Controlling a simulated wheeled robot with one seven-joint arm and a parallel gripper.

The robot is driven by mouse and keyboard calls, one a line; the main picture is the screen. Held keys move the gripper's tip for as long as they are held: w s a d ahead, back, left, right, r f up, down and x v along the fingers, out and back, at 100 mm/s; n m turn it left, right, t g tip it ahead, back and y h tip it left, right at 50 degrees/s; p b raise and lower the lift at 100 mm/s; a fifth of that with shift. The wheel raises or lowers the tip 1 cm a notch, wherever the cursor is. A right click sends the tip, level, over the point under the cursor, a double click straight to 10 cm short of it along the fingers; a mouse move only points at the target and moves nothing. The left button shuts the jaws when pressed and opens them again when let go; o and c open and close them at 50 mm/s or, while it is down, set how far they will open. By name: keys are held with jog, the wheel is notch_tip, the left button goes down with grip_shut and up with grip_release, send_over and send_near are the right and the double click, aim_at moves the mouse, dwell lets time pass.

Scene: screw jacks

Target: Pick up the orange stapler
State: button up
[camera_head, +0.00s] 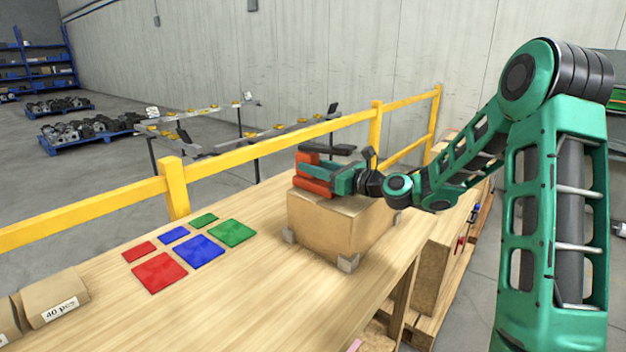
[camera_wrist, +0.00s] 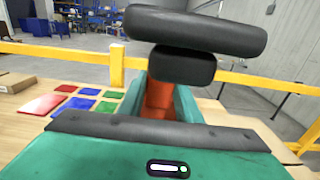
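The orange stapler (camera_head: 315,187) is at the top of a cardboard box (camera_head: 325,223) on the wooden table, with dark pieces above it. My green gripper (camera_head: 318,172) reaches in from the right, level with the stapler and overlapping it in the head view. In the wrist view, the stapler's orange body (camera_wrist: 158,96) shows between the two green fingers of my gripper (camera_wrist: 163,103). Black rounded parts cover the area above and the far fingertips. Whether the fingers press on the stapler, and whether it touches the box, I cannot tell.
Red, blue and green mats (camera_head: 200,250) lie flat to the left of the box. Small cartons (camera_head: 52,298) stand at the table's near left. A yellow rail (camera_head: 270,150) runs along the far edge. The table (camera_head: 235,310) in front of the mats is clear.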

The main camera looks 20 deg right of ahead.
grip_shut()
jog(key=shift+r, duration=0.1)
jog(key=shift+r, duration=0.15)
